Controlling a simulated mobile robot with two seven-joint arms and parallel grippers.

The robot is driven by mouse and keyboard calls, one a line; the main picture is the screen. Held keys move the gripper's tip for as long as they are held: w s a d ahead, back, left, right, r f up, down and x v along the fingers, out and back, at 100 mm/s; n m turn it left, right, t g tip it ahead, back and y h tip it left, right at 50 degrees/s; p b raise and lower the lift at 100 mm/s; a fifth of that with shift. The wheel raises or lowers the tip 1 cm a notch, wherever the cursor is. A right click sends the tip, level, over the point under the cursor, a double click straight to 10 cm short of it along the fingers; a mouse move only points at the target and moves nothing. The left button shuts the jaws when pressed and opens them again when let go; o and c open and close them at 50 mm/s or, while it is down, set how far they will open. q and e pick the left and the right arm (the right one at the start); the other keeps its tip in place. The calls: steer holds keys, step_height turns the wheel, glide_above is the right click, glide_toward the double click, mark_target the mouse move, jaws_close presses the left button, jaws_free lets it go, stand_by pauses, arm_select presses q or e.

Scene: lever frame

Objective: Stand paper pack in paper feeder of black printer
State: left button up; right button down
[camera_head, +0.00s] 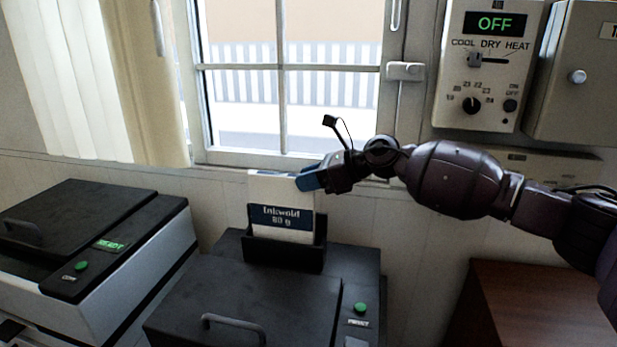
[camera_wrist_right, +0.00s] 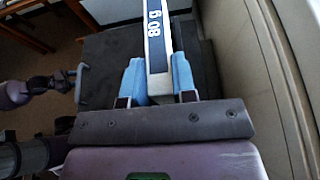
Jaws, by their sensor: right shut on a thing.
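The white paper pack (camera_head: 282,190), with a dark label band, stands upright in the paper feeder (camera_head: 285,255) at the back of the black printer (camera_head: 255,300). Its lower part is hidden behind the feeder's front wall. My right gripper (camera_head: 310,180) is at the pack's upper right edge, its blue fingers shut on the pack. In the right wrist view, the pack (camera_wrist_right: 156,45) sits between the two blue fingers of the right gripper (camera_wrist_right: 158,80). My left gripper is not in the head view; parts of my other arm show at the left of the right wrist view.
A second printer (camera_head: 90,240) with a READY display stands at the left. A window (camera_head: 290,80) and its sill are behind the feeder. A control panel (camera_head: 488,65) reading OFF and a grey box (camera_head: 580,75) hang on the right wall. A brown cabinet (camera_head: 530,300) stands at the lower right.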

steer(key=shift+f+b, duration=0.5)
steer(key=shift+f, duration=0.55)
steer(key=c, duration=0.9)
jaws_free()
steer(key=shift+c, duration=0.2)
steer(key=shift+o, duration=0.5)
steer(key=shift+f, duration=0.1)
steer(key=v, duration=1.1)
steer(key=shift+b, duration=0.45)
